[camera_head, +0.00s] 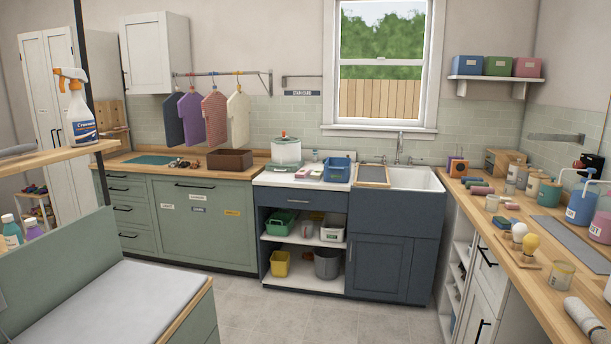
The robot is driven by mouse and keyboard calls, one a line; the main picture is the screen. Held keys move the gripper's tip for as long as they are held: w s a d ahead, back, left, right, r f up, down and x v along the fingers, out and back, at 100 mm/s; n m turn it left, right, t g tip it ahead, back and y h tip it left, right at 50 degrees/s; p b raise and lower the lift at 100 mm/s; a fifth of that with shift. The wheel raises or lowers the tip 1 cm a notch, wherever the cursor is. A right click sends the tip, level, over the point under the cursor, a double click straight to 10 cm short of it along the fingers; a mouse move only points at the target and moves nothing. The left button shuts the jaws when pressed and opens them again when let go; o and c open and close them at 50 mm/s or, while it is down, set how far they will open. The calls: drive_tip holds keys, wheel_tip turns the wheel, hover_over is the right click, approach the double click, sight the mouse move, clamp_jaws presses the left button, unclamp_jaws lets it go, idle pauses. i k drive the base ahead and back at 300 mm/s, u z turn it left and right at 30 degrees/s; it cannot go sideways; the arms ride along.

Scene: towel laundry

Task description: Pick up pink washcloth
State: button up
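A small pinkish flat item (311,170), which may be the pink washcloth, lies on the white countertop (273,180) between the white lidded pot (287,154) and the blue basket (338,169). It is too small in the camera_head view to tell for sure. A rolled pinkish item (482,190) lies on the right wooden counter; I cannot tell whether it is cloth. My gripper is not in view.
A sink (411,179) with a wooden board (373,175) stands under the window. The right wooden counter (520,285) is crowded with jars and bottles. A bench with a grey top (100,305) fills the lower left. The tiled floor (310,318) is clear in the middle.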

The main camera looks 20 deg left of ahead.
sight(303, 173)
drive_tip(key=u, duration=0.5)
drive_tip(key=i, duration=4.7)
drive_tip(key=u, duration=2.65)
